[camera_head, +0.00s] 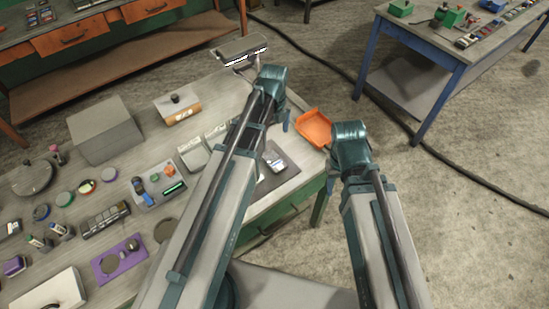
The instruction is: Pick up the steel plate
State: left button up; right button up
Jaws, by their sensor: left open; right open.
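I cannot single out the steel plate with certainty. A flat dark grey sheet (282,181) lies on the left workbench near its right edge, partly hidden by my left arm, with a small white and dark item on it. I cannot tell its material. My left arm reaches up across the bench to a teal joint, and my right arm ends visibly at a teal joint just off the bench's right edge. The fingers of both grippers do not show.
The workbench (70,215) holds a grey box (105,130), a parts tray (157,187), a purple plate (121,259) and several small items. An orange tray (313,128) is by its right edge. A blue-legged table (452,55) stands at upper right. Cables cross the floor.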

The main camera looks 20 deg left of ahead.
pick_arm(q)
jog(key=b, duration=0.9)
send_over(274, 160)
jog(key=f, duration=0.8)
jog(key=shift+w+f, duration=0.25)
jog(key=shift+f, duration=0.15)
jog(key=f+b, duration=0.4)
jog(key=f, duration=0.1)
jog(key=shift+s+f+b, duration=0.1)
jog(key=shift+s+b, duration=0.15)
jog(key=shift+b, duration=0.15)
grip_shut()
